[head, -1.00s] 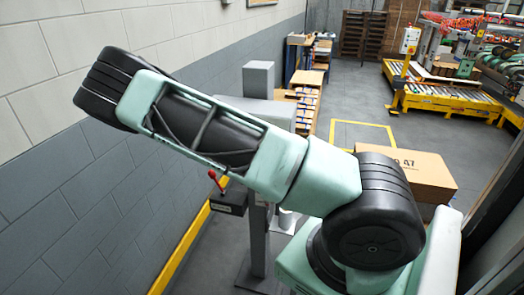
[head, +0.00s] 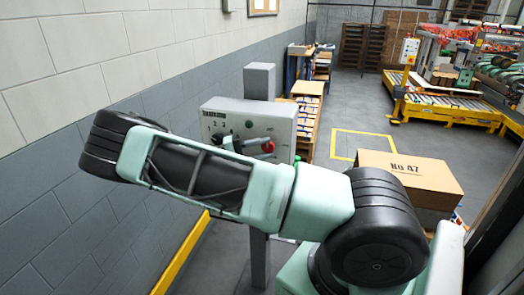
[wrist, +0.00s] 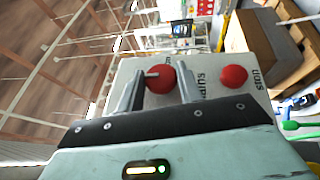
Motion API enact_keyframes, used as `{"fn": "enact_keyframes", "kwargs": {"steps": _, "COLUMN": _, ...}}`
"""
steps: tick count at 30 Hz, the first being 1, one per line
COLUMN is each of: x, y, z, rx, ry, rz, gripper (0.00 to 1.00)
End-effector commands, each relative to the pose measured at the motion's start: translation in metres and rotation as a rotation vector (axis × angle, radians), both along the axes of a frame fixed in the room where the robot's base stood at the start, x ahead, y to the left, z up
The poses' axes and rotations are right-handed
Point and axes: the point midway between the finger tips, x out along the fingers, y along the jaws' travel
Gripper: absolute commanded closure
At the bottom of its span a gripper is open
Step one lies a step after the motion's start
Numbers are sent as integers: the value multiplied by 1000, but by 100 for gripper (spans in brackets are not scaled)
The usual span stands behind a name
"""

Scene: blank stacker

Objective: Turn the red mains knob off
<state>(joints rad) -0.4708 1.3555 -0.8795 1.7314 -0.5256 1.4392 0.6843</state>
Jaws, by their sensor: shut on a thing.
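The red mains knob (wrist: 161,78) sits on the grey panel between the two fingers of my gripper (wrist: 163,88) in the wrist view. The grey control box (head: 222,112) stands on a post in the head view. My gripper (head: 245,144) is at the box's front face, partly hidden by my arm. A red round part (head: 268,146) shows beside the gripper there; I cannot tell which control it is.
A carton (head: 405,173) stands on the right in the head view.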

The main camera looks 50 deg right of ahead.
Motion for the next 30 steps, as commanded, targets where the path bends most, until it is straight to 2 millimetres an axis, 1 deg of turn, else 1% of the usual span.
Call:
{"fn": "enact_keyframes", "kwargs": {"steps": 8, "x": 0, "y": 0, "z": -1, "rx": 2, "ry": 1, "rz": 1, "gripper": 87}}
{"fn": "enact_keyframes", "kwargs": {"steps": 9, "x": 0, "y": 0, "z": -1, "rx": 2, "ry": 1, "rz": 1, "gripper": 56}}
{"fn": "enact_keyframes", "kwargs": {"steps": 10, "x": 0, "y": 0, "z": -1, "rx": 2, "ry": 1, "rz": 1, "gripper": 48}}
{"fn": "enact_keyframes", "kwargs": {"steps": 11, "x": 0, "y": 0, "z": -1, "rx": 2, "ry": 1, "rz": 1, "gripper": 43}}
{"fn": "enact_keyframes", "kwargs": {"steps": 19, "x": 0, "y": 0, "z": -1, "rx": 0, "ry": 0, "rz": 0, "gripper": 43}}
{"fn": "enact_keyframes", "kwargs": {"steps": 22, "x": 4, "y": 4, "z": -3, "rx": 0, "ry": 0, "rz": 1, "gripper": 43}}
{"fn": "enact_keyframes", "kwargs": {"steps": 26, "x": 16, "y": 16, "z": -9, "rx": 0, "ry": -2, "rz": 3, "gripper": 43}}
{"fn": "enact_keyframes", "kwargs": {"steps": 30, "x": 37, "y": 37, "z": -17, "rx": 0, "ry": -3, "rz": 5, "gripper": 43}}
